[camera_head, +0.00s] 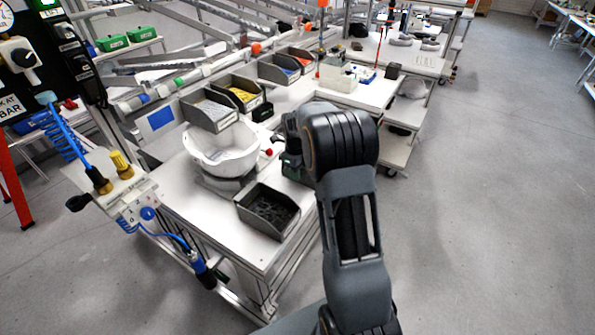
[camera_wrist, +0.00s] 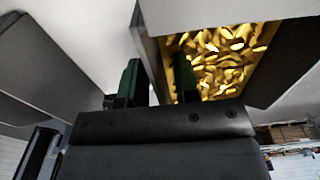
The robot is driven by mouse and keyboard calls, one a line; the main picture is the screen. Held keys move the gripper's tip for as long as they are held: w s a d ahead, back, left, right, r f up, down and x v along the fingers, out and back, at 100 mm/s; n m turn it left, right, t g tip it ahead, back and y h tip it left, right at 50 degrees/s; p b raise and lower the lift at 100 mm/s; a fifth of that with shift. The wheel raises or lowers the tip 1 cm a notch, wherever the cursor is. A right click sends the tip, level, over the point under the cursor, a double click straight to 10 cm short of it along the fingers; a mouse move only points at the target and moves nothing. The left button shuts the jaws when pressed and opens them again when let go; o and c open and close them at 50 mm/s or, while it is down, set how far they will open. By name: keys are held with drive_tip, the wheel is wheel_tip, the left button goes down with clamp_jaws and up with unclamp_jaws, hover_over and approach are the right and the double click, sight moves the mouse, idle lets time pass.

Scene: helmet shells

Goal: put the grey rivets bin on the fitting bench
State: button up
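The bin with grey contents (camera_head: 209,112), which looks like the grey rivets bin, stands at the back of the near bench (camera_head: 190,192), behind the white helmet shell. A grey bin with yellow contents (camera_head: 240,93) stands just behind it to the right. In the wrist view my gripper (camera_wrist: 158,72) has its green fingers apart. One finger is in front of the yellow pieces (camera_wrist: 222,62), and the grey wall of their bin (camera_wrist: 150,45) shows between the fingers. I see no clear grip. Which bench is the fitting bench is unclear.
A white helmet shell (camera_head: 222,150) sits on a stand on the near bench. A bin with dark contents (camera_head: 267,210) stands at its front right. Two more bins (camera_head: 279,69) (camera_head: 301,59) stand farther back. Open floor lies to the right.

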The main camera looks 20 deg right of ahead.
drive_tip(key=shift+r, duration=0.1)
drive_tip(key=r, duration=0.5)
drive_tip(key=r+b, duration=0.1)
drive_tip(key=r, duration=0.5)
drive_tip(key=shift+w+a, duration=0.15)
drive_tip(key=shift+w, duration=0.05)
drive_tip(key=s+a+r+n+t, duration=0.1)
drive_tip(key=s+a+r+n, duration=0.2)
drive_tip(key=s+n, duration=0.25)
drive_tip(key=s+a+r+n+t, duration=0.1)
drive_tip(key=s+a+r+n, duration=0.2)
drive_tip(key=s+n, duration=0.3)
drive_tip(key=s+a+f+n+t, duration=0.1)
drive_tip(key=s+a+f+n, duration=0.1)
drive_tip(key=s+n, duration=0.4)
drive_tip(key=s+a+f+n+t, duration=0.2)
drive_tip(key=s+n, duration=0.4)
drive_tip(key=n, duration=0.5)
drive_tip(key=shift+s+a+f+n, duration=0.2)
drive_tip(key=shift+s+a+n, duration=0.1)
drive_tip(key=shift+n, duration=0.05)
